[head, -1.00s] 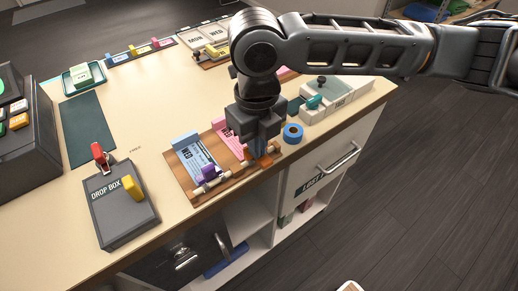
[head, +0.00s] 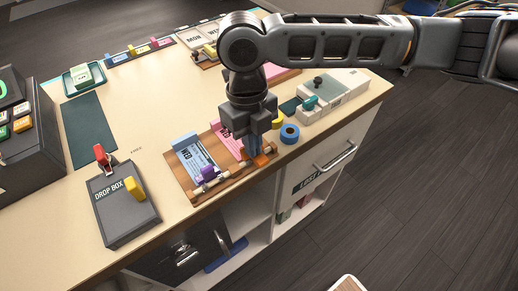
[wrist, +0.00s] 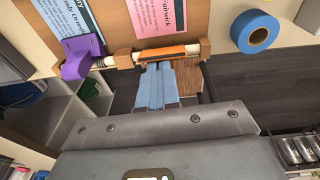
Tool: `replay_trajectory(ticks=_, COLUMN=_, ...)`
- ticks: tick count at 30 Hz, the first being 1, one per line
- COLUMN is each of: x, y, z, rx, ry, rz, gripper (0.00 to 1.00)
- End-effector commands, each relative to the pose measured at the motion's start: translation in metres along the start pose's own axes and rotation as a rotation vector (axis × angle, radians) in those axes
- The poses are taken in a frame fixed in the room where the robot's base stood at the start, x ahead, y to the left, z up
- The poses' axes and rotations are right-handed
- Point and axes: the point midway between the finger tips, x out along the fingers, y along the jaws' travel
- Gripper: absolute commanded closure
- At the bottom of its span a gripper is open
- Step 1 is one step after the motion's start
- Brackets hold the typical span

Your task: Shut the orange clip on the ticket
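The orange clip (wrist: 168,53) lies along the white rail at the near edge of the wooden board, below the pink ticket (wrist: 158,14). In the head view the orange clip (head: 262,160) is partly hidden by my gripper. My gripper (wrist: 155,66) has its two blue fingers together, with only a thin seam between them. Their tips are at the near side of the orange clip, touching or almost touching it. I see nothing held between them. Whether the clip is fully closed I cannot tell. My gripper (head: 255,152) points down over the board's right end in the head view.
A purple clip (wrist: 83,56) sits left on the same rail, by a blue ticket (head: 196,159). A blue tape roll (head: 289,133) lies right of the board. The drop box (head: 124,204) stands left. The counter edge is close, with open shelves below.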

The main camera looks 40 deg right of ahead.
Motion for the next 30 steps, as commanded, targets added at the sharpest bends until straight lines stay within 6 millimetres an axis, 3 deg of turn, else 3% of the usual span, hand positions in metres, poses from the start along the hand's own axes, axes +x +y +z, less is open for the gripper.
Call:
replay_trajectory(ticks=1, x=0.012, y=-0.009, z=0.035, rx=0.019, ry=-0.134, rz=-0.035, gripper=1.00)
replay_trajectory(ticks=14, x=0.009, y=-0.009, z=0.035, rx=0.022, ry=-0.135, rz=-0.035, gripper=1.00)
replay_trajectory(ticks=30, x=-0.037, y=-0.009, z=0.025, rx=0.026, ry=-0.138, rz=-0.034, gripper=1.00)
